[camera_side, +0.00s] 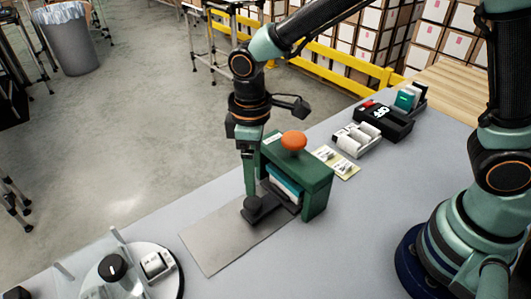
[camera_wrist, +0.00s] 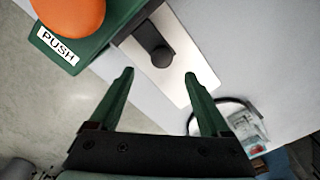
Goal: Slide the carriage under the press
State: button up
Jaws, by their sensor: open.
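The green press (camera_side: 318,190) stands on the table with an orange push knob (camera_side: 293,140) on top; the knob and a "PUSH" label also show in the wrist view (camera_wrist: 68,12). A dark carriage with a round black knob (camera_side: 258,204) sits on the flat metal plate (camera_side: 215,240), at the press opening. Its black knob shows in the wrist view (camera_wrist: 162,57), just beyond the fingertips. My gripper (camera_wrist: 158,76) is open and empty, pointing down close beside the knob. Whether a finger touches the knob cannot be told. A teal and white item (camera_side: 284,185) shows inside the press.
A round dial station (camera_side: 125,275) stands at the front left. Small cards (camera_side: 335,162), a tray of white rolls (camera_side: 357,140) and a black box (camera_side: 384,122) lie behind the press. The table in front of the press is clear to the right.

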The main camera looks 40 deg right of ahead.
jog(key=shift+r, duration=2.1)
jog(key=d+r+m+t, duration=0.1)
jog(key=d+r, duration=0.1)
jog(key=d, duration=0.1)
jog(key=s+d+r+m+t, duration=0.1)
jog(key=d+r+m, duration=0.1)
jog(key=d, duration=0.2)
jog(key=d+r+m, duration=0.1)
jog(key=d+r, duration=0.1)
jog(key=d, duration=0.1)
jog(key=shift+s+d+r+t+y, duration=0.15)
jog(key=shift+d+r+t+y, duration=0.1)
jog(key=shift+r+t+y, duration=0.15)
jog(key=s+d+r+m+t, duration=0.2)
jog(key=s+d+m, duration=0.2)
jog(key=d, duration=0.5)
jog(key=shift+s+m+t+h, duration=0.35)
jog(key=shift+m+t+h, duration=0.05)
jog(key=shift+m, duration=0.1)
